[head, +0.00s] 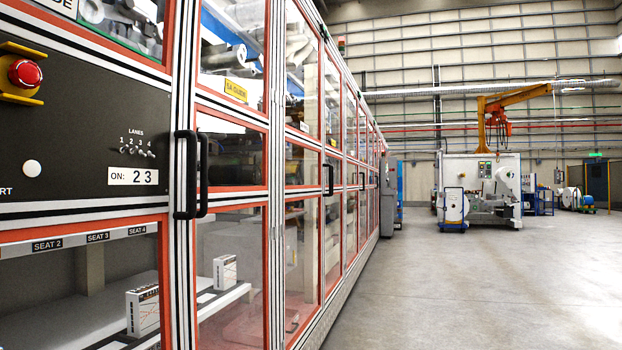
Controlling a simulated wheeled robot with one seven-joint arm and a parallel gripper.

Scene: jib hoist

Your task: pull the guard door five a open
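The guard door (231,195) with the yellow label 5A GUIDE (236,90) is a tall red-framed glass door in the left half of the head view. It looks shut, flush with the machine front. Two black upright handles stand close together at its left edge; the right one (203,175) appears to be on this door. Rollers and a white box (225,272) show through its glass. My gripper is not in view.
A black panel (80,120) with a red stop button (25,73) is left of the door. More guard doors with handles (328,180) recede to the right. Grey floor (480,290) is clear on the right. An orange jib hoist (500,105) stands far back.

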